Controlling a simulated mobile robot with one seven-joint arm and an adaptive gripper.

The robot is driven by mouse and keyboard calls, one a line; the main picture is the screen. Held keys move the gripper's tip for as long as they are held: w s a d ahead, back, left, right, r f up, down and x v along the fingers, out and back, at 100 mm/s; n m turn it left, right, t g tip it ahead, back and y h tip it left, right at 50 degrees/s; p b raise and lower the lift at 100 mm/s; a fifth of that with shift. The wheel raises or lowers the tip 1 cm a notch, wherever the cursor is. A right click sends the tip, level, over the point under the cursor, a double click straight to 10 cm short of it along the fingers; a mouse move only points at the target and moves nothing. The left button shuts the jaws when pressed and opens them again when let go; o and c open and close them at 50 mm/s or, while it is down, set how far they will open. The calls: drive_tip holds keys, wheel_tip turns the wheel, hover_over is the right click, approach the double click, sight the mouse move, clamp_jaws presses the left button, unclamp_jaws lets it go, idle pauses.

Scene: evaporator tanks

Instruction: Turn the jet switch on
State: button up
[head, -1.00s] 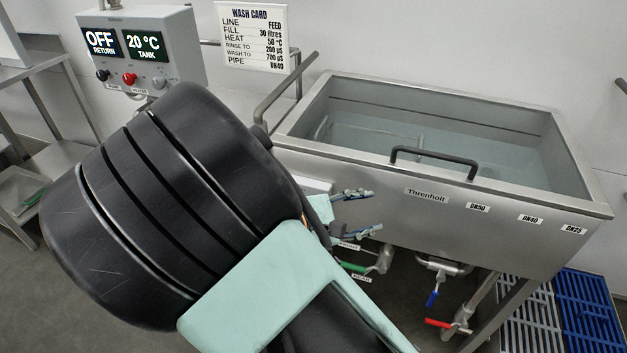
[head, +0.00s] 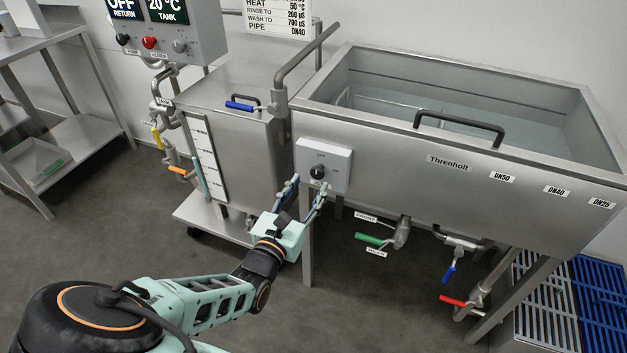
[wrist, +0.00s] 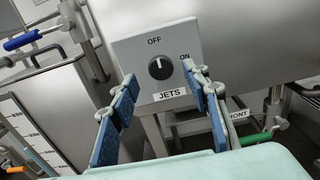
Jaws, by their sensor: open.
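The jet switch is a round black knob (wrist: 160,68) on a light grey box marked JETS, OFF and ON. Its white pointer line points up toward OFF, with ON at the upper right. In the head view the knob (head: 318,171) sits on the box (head: 335,160) at the left end of the tank's front. My gripper (head: 308,186) is open and empty in front of this box. In the wrist view my gripper's two blue-padded fingers (wrist: 159,76) stand apart to the left and right of the knob; I see no contact.
The steel tank (head: 470,185) fills the right, with a black handle (head: 458,127) on its front rim. Green (head: 369,239), blue (head: 449,274) and red (head: 453,300) valve levers hang below. A smaller tank (head: 235,150) stands left. Floor at the front is open.

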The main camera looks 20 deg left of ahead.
sight(316, 173)
drive_tip(key=shift+w+d, duration=0.15)
drive_tip(key=shift+w, duration=1.9)
drive_tip(key=shift+c, duration=0.5)
drive_tip(key=c, duration=1)
